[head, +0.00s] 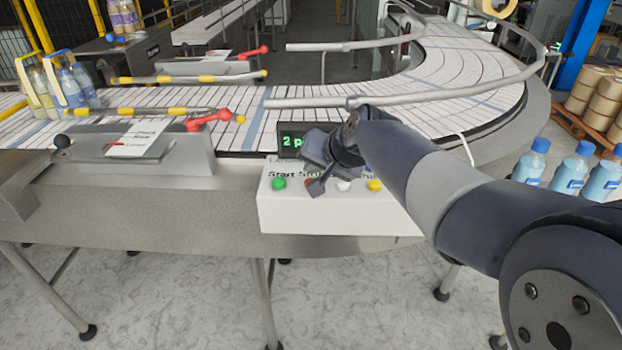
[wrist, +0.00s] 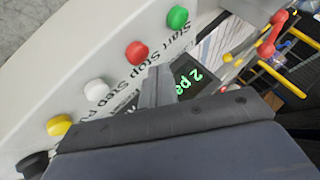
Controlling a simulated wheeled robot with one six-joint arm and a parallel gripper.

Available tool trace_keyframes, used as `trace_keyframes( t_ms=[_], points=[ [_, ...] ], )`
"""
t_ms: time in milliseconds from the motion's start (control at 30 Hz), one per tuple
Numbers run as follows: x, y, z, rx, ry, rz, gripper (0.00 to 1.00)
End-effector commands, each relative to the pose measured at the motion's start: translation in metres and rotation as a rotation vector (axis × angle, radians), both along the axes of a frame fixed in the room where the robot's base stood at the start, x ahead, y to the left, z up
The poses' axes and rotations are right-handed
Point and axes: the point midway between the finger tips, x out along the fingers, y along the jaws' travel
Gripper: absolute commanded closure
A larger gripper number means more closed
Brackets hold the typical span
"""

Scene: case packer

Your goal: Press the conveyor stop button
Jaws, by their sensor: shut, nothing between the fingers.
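The red stop button (wrist: 137,52) is on the white control box (head: 335,218), beside the printed word "Stop" in the wrist view. In the head view my gripper mostly hides it. My gripper (head: 316,188) is shut and empty, its tips just in front of the red button. In the wrist view the gripper tip (wrist: 156,80) appears close beside the red button; I cannot tell whether they touch. The green start button (head: 279,183) is left of it in the head view, and the white button (head: 344,185) and yellow button (head: 375,185) are to its right.
A small display (head: 291,141) with green text stands behind the box. The curved conveyor (head: 480,85) with metal guide rails runs behind. Blue-capped bottles (head: 571,170) stand at right, and bottles (head: 65,88) sit on the belt at left. A black knob (wrist: 33,163) is beyond the yellow button.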

Motion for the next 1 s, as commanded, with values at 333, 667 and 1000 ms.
trace_keyframes(
  t_ms=[333,667,1000],
  points=[
    [0.000,0.000,0.039,0.000,-0.002,0.000,1.00],
    [0.000,0.000,0.046,-0.001,-0.001,0.000,1.00],
    [0.000,0.000,0.045,0.000,-0.001,-0.001,1.00]
  ],
)
